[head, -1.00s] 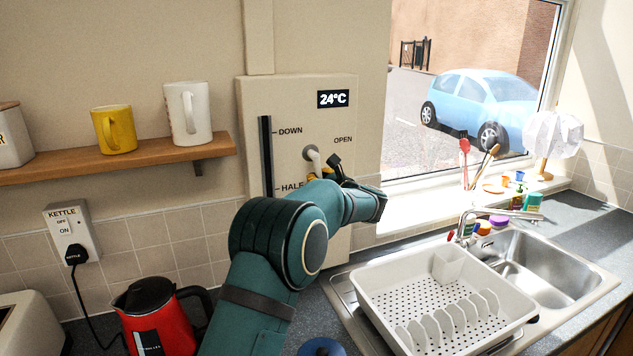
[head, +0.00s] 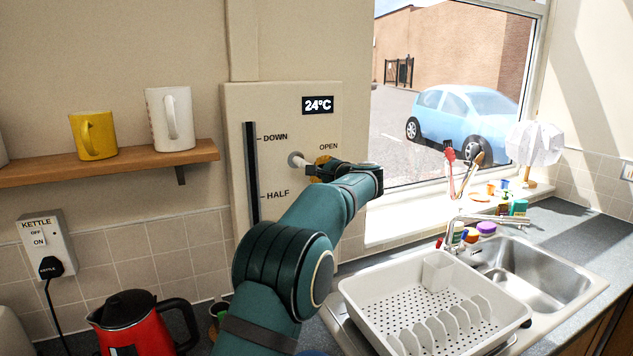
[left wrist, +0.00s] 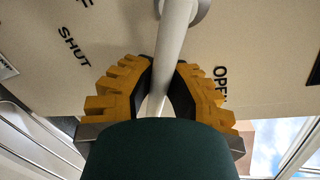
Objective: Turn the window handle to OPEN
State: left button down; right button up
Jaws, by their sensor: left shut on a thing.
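The window handle (head: 299,161) is a pale lever on a round boss on the cream wall panel (head: 290,105). It points right and slightly down, below the OPEN label (head: 328,146). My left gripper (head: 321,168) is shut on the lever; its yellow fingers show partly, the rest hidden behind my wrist. In the left wrist view the handle (left wrist: 175,42) runs down from its boss between the ribbed yellow fingers (left wrist: 162,80). SHUT is printed on the left there and OPEN on the right, partly covered by a finger. My right gripper is not in view.
A slider track (head: 251,175) marked DOWN and HALF is left of the handle. A shelf (head: 110,163) with mugs is further left. A red kettle (head: 135,325) and white dish rack (head: 425,310) stand below. The window (head: 440,90) is right.

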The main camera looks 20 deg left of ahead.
pick_arm(q)
jog(key=shift+w+d+r+n+t+h+b, duration=0.15)
jog(key=shift+r+n+h+b, duration=0.15)
jog(key=shift+n, duration=0.25)
jog(key=shift+w+d+r+n+t+h+b, duration=0.1)
jog(key=shift+r+n+t+b, duration=0.1)
jog(key=shift+r+n, duration=0.25)
jog(key=shift+r+n+t+b, duration=0.25)
jog(key=shift+r+n+b, duration=0.35)
jog(key=shift+n, duration=0.6)
jog(key=shift+r, duration=0.1)
jog(key=c, duration=0.9)
grip_release()
jog(key=shift+d, duration=0.1)
jog(key=v, duration=1.2)
jog(key=shift+s+r, duration=0.1)
jog(key=shift+r, duration=0.15)
